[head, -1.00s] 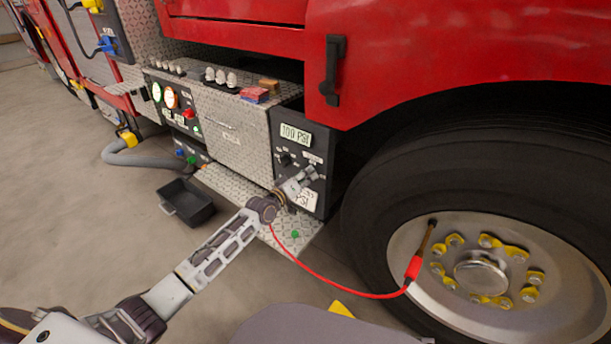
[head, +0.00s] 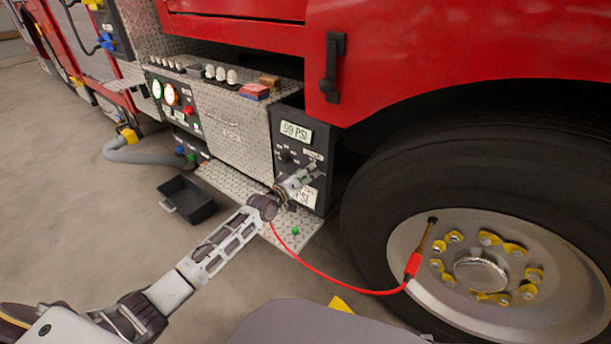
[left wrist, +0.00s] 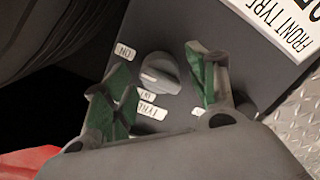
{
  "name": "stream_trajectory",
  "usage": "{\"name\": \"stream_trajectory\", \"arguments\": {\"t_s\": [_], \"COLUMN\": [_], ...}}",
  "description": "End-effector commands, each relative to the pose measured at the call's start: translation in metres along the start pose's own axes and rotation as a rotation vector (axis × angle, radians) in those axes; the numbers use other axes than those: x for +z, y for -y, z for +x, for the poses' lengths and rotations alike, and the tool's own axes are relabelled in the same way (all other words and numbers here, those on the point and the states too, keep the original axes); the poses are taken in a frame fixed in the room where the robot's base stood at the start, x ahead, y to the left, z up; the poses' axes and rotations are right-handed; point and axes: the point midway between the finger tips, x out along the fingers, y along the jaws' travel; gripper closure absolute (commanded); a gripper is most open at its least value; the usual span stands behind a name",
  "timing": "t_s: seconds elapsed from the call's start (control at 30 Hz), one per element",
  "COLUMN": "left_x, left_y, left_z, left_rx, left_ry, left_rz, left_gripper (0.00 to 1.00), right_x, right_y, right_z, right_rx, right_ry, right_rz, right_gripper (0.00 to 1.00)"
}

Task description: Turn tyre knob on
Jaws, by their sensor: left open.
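The grey round tyre knob (left wrist: 160,72) sits on the dark control panel in the left wrist view, with an "ON" label (left wrist: 124,52) beside it and a label that seems to read "TYRE" (left wrist: 152,110). My left gripper (left wrist: 160,90) is open, its green-padded fingers on either side of the knob. I cannot tell whether they touch it. In the head view my left gripper (head: 312,176) is at the panel (head: 285,180) and hides part of it. The panel's display (head: 296,132) reads 99 PSI. My right gripper is not in view.
A red hose (head: 340,285) runs from below the panel to the large tyre's wheel (head: 480,270) at the right. A diamond-plate step (head: 225,178) lies below the panel. A black tray (head: 187,200) is on the floor. The red truck body (head: 450,50) overhangs above.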

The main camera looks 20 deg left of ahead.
Motion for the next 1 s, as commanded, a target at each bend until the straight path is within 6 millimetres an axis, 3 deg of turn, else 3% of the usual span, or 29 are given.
{"name": "stream_trajectory", "arguments": {"t_s": [0.37,1.0], "left_x": [0.0,0.0], "left_y": [0.001,0.0], "left_z": [-0.01,-0.059], "left_rx": [0.0,0.0], "left_ry": [0.0,0.001], "left_rz": [-0.001,0.0], "left_gripper": [0.42,0.42], "right_x": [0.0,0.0], "right_y": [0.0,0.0], "right_z": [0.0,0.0], "right_rx": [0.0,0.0], "right_ry": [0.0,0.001], "right_rz": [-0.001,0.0], "right_gripper": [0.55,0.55]}}
